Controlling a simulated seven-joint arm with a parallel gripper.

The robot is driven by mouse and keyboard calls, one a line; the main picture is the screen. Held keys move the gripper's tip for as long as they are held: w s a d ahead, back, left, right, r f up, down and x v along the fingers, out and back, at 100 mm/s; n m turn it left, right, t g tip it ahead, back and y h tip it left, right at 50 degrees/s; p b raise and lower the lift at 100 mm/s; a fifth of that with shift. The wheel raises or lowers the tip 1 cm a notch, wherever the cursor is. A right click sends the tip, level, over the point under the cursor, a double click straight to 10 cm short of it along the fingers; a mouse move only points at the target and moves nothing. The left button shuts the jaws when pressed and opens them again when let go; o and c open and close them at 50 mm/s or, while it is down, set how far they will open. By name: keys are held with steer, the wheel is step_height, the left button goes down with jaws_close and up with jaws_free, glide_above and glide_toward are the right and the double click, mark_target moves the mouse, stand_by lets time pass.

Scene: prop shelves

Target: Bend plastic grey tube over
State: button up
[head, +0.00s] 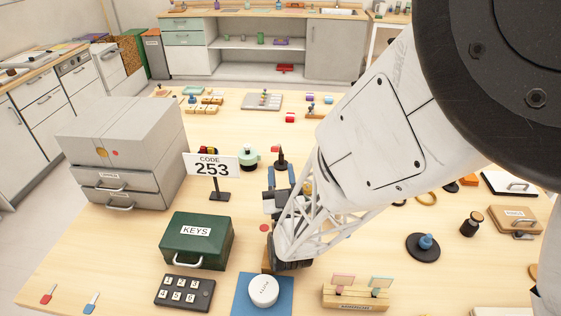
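A small dark grey upright piece on a round dark base (281,160) stands on the table just beyond my gripper; it may be the grey tube, but it is too small to be sure. My gripper (281,173) points away from the camera, low over the table's middle. Its two fingers look apart, one on each side in front of the dark piece. I see nothing held between them. Whether the fingers touch the piece cannot be told. My white arm covers the table to the right of the gripper, so things there are hidden.
Left of my gripper stand a CODE 253 sign (211,166), a green KEYS box (197,241) and a grey drawer unit (128,150). A white round button (263,291) on a blue mat and a keypad (184,292) lie in front. A black disc (426,247) lies right.

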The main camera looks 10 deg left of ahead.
steer(key=shift+s+d, duration=0.2)
steer(key=shift+s, duration=0.55)
steer(key=shift+s+d, duration=0.2)
steer(key=shift+s, duration=0.55)
